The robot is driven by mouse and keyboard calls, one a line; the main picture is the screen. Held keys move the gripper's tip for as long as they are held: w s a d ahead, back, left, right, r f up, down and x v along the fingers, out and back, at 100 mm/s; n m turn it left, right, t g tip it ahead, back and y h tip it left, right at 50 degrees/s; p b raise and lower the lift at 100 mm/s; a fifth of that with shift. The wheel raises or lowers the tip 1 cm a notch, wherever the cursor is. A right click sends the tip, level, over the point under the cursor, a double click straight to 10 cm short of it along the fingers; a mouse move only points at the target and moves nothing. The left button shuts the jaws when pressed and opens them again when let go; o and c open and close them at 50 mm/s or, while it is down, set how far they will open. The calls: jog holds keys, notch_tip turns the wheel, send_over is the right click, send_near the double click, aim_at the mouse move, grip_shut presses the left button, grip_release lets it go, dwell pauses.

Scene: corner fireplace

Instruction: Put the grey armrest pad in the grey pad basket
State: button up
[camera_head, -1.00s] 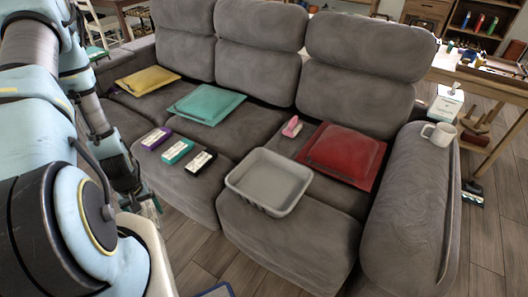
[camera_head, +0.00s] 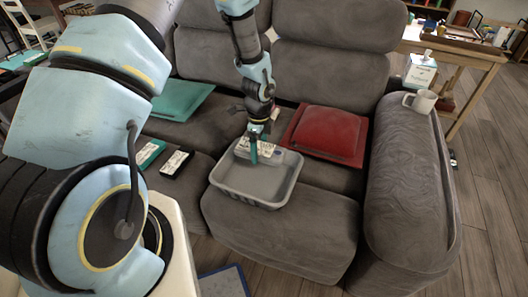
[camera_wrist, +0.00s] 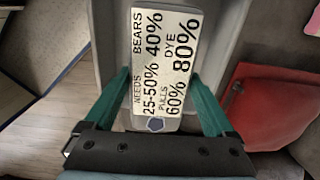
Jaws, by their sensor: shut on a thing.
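The grey pad basket (camera_head: 232,188) is a shallow grey open tray on the front of the sofa's right seat. My gripper (camera_head: 255,152) is over its back part, pointing down. In the wrist view the teal fingers (camera_wrist: 161,76) flank a small flat block, which I take to be the grey armrest pad (camera_wrist: 165,55). Its face carries a white label with black print, and its sides are mostly hidden. The basket's grey floor and wall (camera_wrist: 108,40) show behind it. I cannot tell whether the pad touches the basket floor.
A red cushion (camera_head: 328,133) lies right of the basket. A teal cushion (camera_head: 180,98) lies left. Teal (camera_head: 150,153) and black (camera_head: 176,163) labelled blocks lie on the seat left of the basket.

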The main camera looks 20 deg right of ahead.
jog(key=shift+s+d+m, duration=0.3)
jog(key=shift+d+m, duration=0.35)
jog(key=shift+m, duration=0.05)
notch_tip(320, 180, down, 11)
jog(key=b, duration=0.8)
jog(key=shift+r, duration=0.15)
jog(key=o, duration=1.1)
